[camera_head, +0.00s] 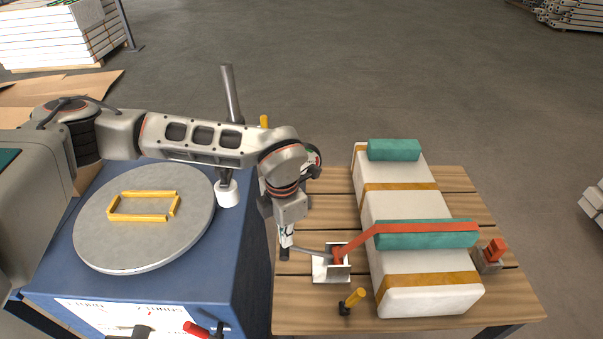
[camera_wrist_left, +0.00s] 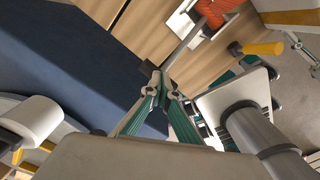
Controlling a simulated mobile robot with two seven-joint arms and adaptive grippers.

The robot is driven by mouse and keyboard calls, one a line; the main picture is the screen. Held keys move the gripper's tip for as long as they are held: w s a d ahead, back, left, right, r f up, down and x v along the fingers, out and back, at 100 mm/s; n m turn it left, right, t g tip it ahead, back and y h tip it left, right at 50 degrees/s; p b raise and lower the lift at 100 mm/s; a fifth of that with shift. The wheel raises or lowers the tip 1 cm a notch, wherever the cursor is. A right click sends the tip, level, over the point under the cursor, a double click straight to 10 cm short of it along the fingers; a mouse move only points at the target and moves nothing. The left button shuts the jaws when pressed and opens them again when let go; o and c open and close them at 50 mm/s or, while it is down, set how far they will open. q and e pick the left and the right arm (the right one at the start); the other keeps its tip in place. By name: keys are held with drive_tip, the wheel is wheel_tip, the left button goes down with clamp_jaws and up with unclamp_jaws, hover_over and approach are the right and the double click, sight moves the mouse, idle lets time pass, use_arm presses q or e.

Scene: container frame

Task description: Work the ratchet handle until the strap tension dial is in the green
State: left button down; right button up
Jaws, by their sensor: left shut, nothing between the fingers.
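The ratchet (camera_head: 333,268) is a pale metal bracket on the wooden table, with the orange strap (camera_head: 400,228) running from it over a white wrapped load. Its grey handle (camera_head: 308,248) points left and ends in a dark grip (camera_head: 284,253). My left gripper (camera_head: 287,240) is shut and empty, its tips right at that grip; I cannot tell whether they touch. In the left wrist view, the closed fingertips (camera_wrist_left: 161,88) meet beside the grip end of the handle (camera_wrist_left: 183,45). The dial (camera_head: 314,158) is mostly hidden behind my left wrist; its needle does not show. My right gripper is not in view.
The white load (camera_head: 395,205) with green corner pads fills the table's right side. A yellow-handled lever (camera_head: 354,298) stands in front of the ratchet. A blue cabinet (camera_head: 245,270) with a round grey turntable (camera_head: 95,245) stands left. Bare planks (camera_head: 310,310) lie in front.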

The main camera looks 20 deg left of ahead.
use_arm(q)
wheel_tip(320, 180, up, 9)
drive_tip(key=p, duration=0.5)
idle(0.6)
drive_tip(key=shift+r, duration=0.1)
drive_tip(key=shift+w+d+f+m+b, duration=0.1)
drive_tip(key=shift+d+f+m+b, duration=0.4)
drive_tip(key=shift+m, duration=1.5)
drive_tip(key=shift+w+d+f+m+b, duration=0.15)
drive_tip(key=shift+f+m+b, duration=0.6)
drive_tip(key=shift+m, duration=1.25)
drive_tip(key=shift+w+d+f+m+b, duration=0.1)
drive_tip(key=shift+d+f+m+b, duration=0.35)
drive_tip(key=shift+m, duration=1.55)
drive_tip(key=shift+a, duration=0.15)
